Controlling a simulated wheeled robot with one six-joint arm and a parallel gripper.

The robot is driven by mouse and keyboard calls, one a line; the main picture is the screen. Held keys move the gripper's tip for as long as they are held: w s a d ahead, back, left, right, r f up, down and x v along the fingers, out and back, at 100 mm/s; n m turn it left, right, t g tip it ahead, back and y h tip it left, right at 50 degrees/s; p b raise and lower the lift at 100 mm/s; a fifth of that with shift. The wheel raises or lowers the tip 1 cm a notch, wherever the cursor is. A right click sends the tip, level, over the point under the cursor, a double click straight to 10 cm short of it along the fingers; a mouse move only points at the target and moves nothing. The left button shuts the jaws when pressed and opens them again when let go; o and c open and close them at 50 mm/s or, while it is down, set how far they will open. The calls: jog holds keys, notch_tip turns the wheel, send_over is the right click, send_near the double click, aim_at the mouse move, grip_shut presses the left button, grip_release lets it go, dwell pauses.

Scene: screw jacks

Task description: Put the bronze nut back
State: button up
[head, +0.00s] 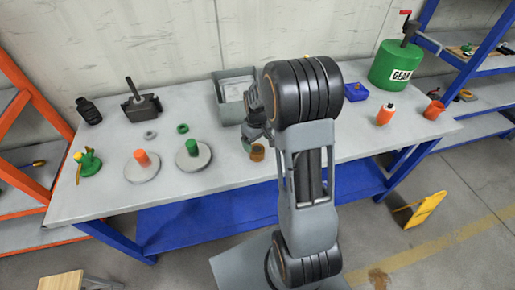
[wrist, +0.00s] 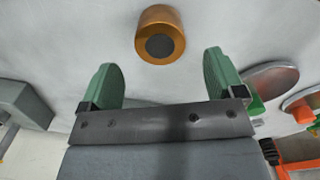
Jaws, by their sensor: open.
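The bronze nut (head: 257,153) rests on the workbench near its front edge, and it shows in the wrist view (wrist: 172,21) as a short cylinder with a dark round centre. My gripper (wrist: 163,77) is open and empty. Its two green fingers point toward the nut, which lies just ahead of and between the fingertips. In the head view my gripper (head: 248,140) is beside the nut, partly hidden by my arm. A green post (head: 191,146) and an orange post (head: 141,157) stand on round grey bases to the left.
A grey nut (head: 150,134) and a green nut (head: 182,128) lie behind the posts. A grey bin (head: 237,111) stands behind my gripper. A blue bin (head: 356,93), an orange bottle (head: 385,116) and a green drum (head: 393,70) stand to the right.

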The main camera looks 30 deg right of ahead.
aim_at(257, 149)
jog(key=s+a+r+m+t, duration=0.1)
jog(key=s+a+r, duration=0.2)
jog(key=r, duration=0.4)
jog(key=s+a+r+t, duration=0.1)
jog(key=s+a+r, duration=0.1)
jog(key=s+r, duration=0.3)
jog(key=s+a+r+m+t, duration=0.2)
jog(key=s+a+r, duration=0.1)
jog(key=s, duration=0.5)
jog(key=shift+a+r, duration=0.3)
jog(key=shift+a, duration=0.3)
